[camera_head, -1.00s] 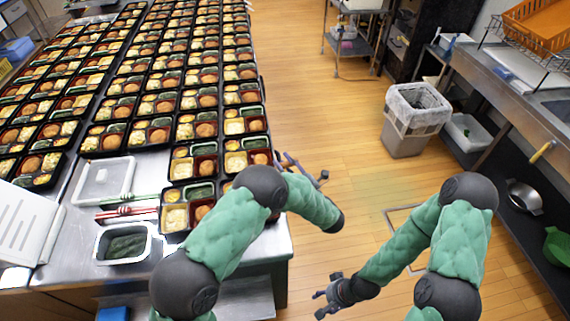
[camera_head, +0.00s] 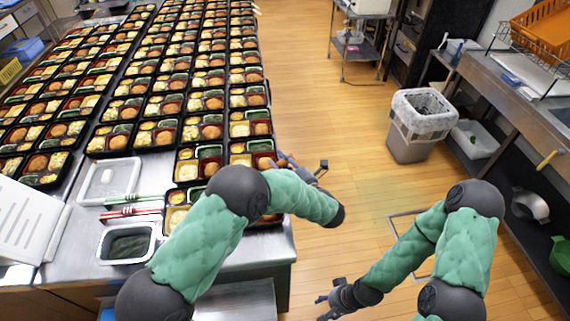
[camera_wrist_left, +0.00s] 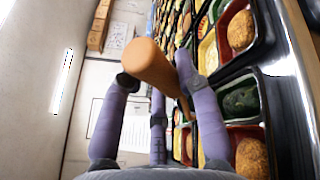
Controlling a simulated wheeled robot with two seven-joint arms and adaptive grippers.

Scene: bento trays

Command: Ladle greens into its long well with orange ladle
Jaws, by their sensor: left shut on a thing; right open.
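My left gripper (camera_head: 300,170) is at the right edge of the steel table, beside the near bento trays. In the left wrist view its fingers (camera_wrist_left: 160,82) are shut on the orange ladle (camera_wrist_left: 152,62), whose rounded handle end points towards the camera. The ladle's bowl is hidden. A bento tray (camera_wrist_left: 268,85) beside the gripper shows a long well with dark greens (camera_wrist_left: 240,101). In the head view a metal pan (camera_head: 101,246) of dark greens (camera_head: 130,245) stands at the table's front left. My right gripper (camera_head: 335,297) is open and empty, low over the floor.
Rows of filled bento trays cover the table (camera_head: 80,215). Red and green utensils (camera_head: 135,212) lie behind the pan, near a clear lidded container (camera_head: 110,180). A grey bin (camera_head: 408,145) and a sink counter stand at the right. Wooden floor lies open between.

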